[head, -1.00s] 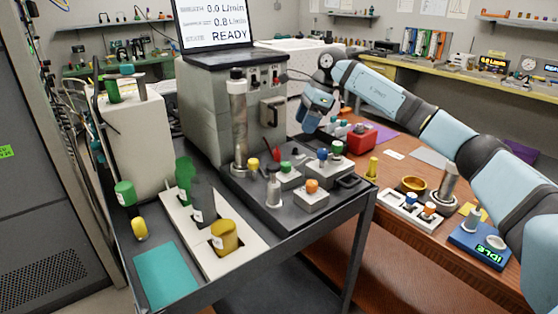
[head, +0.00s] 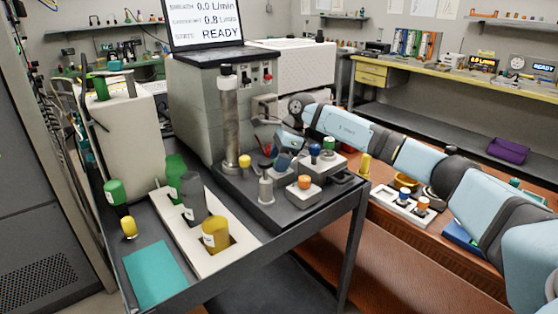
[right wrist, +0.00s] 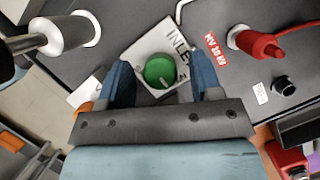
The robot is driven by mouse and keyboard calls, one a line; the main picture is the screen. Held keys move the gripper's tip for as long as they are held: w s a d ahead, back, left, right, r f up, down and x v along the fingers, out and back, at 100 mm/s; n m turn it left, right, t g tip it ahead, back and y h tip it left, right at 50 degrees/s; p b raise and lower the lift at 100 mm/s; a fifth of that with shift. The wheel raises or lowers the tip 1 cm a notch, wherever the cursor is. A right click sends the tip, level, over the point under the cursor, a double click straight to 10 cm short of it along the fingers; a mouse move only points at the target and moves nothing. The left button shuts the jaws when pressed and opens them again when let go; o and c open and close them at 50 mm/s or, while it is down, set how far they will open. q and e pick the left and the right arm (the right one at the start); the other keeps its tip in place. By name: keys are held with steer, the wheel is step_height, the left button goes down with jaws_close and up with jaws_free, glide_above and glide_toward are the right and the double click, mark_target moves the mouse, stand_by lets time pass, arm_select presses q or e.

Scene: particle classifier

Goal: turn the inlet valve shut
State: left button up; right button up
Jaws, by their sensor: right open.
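The inlet valve is a round green knob (right wrist: 160,71) on a white block labelled "INLET", seen in the right wrist view. A pale line crosses the knob. My right gripper (right wrist: 162,78) is open, with one blue finger on each side of the knob and a gap to both. Whether the fingertips reach down to knob height cannot be told. In the head view my right gripper (head: 283,158) is over the dark panel on the cart and hides most of this valve. My left gripper is not in view.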

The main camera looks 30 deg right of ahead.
steer(key=shift+c, duration=0.3)
steer(key=c, duration=0.9)
steer(key=shift+o, duration=0.2)
